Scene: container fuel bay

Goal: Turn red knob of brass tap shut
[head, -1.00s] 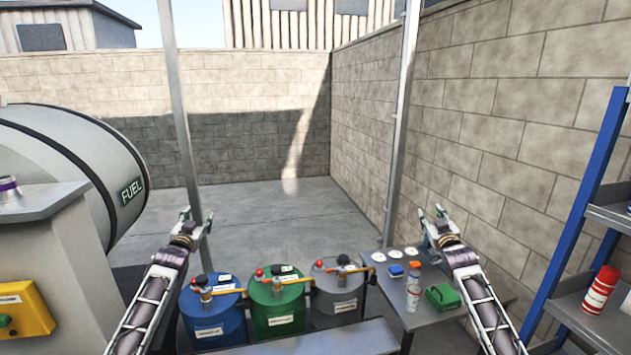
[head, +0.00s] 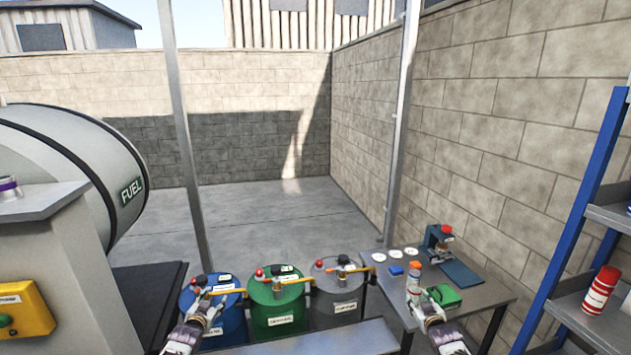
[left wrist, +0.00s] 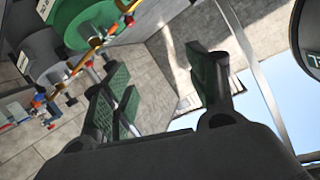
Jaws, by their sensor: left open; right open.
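Three drums stand side by side in the head view: blue (head: 230,330), green (head: 290,308) and grey (head: 345,292). Each carries a brass-coloured tap with a red knob: on the blue drum (head: 201,281), the green drum (head: 260,273) and the grey drum (head: 319,264). My left gripper (head: 205,300) is open and empty, just in front of the blue drum and below its knob in the picture. In the left wrist view its fingers (left wrist: 160,85) are spread, with taps (left wrist: 96,42) beyond, upper left.
A metal post (head: 188,150) rises behind the drums. A blue shelf rack (head: 580,230) stands at right.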

